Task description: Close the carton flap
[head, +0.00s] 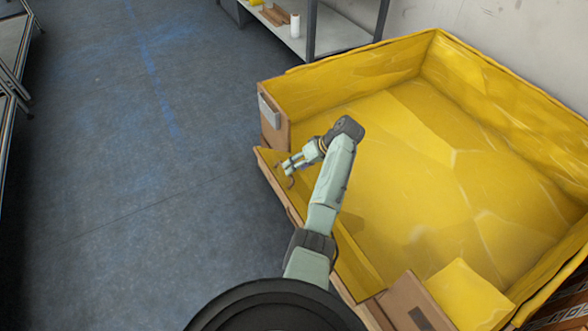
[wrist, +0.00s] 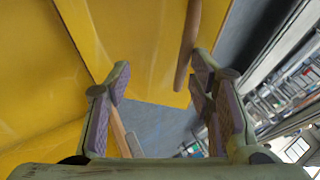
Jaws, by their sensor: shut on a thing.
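The carton (head: 500,95) is a large open box with a yellow inside and brown cardboard outside, filling the right of the head view. Its flap (head: 354,265), yellow inside with a brown edge, runs along the left front side and leans outward. My gripper (head: 288,165) is at the upper part of this flap, with my arm reaching over the carton's front side. In the wrist view my gripper (wrist: 160,72) has its two fingers apart, with yellow panel and a brown edge beyond them. It is shut on the flap, though the exact contact is hard to make out.
A grey shelf (head: 312,35) with a white roll (head: 295,25) stands behind the carton. A wall rises at the upper right. The blue-grey floor (head: 130,150) left of the carton is clear. Racks stand at the far left edge.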

